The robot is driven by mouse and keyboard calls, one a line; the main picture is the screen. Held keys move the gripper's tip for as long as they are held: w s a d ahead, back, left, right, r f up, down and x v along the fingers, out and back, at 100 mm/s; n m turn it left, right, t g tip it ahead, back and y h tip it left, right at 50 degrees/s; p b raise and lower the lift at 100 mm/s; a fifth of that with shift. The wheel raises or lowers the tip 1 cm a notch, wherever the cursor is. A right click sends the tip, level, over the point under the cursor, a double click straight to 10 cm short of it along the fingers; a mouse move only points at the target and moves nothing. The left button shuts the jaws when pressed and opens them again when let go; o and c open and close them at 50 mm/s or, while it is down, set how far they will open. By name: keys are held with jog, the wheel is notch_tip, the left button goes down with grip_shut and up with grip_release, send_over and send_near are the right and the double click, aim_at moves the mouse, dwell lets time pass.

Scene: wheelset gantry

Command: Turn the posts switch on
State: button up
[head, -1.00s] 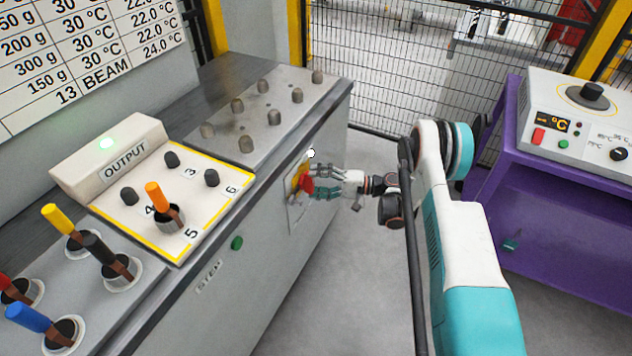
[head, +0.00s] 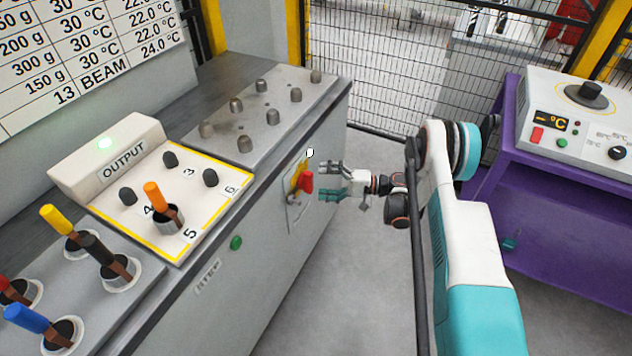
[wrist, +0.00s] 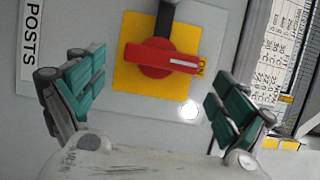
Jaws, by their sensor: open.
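The posts switch (wrist: 158,57) is a red rotary handle on a yellow square plate, beside a label reading POSTS (wrist: 31,40) in the wrist view. Its handle points right there, toward lettering on the plate that I can only partly read. In the head view the red switch (head: 306,181) is on the grey cabinet's front face. My gripper (head: 327,180) is in front of it, just to the right. In the wrist view my gripper (wrist: 150,105) is open, with its teal fingers apart on both sides, and holds nothing. A small white light (wrist: 189,111) shows near the plate.
The grey cabinet (head: 270,230) has a green button (head: 236,243) on its front. On top are an OUTPUT box (head: 110,150), a pegged panel and several coloured levers. A purple stand (head: 560,215) with a control box is at right. Floor between is clear.

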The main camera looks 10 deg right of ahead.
jog(key=shift+v, duration=2.45)
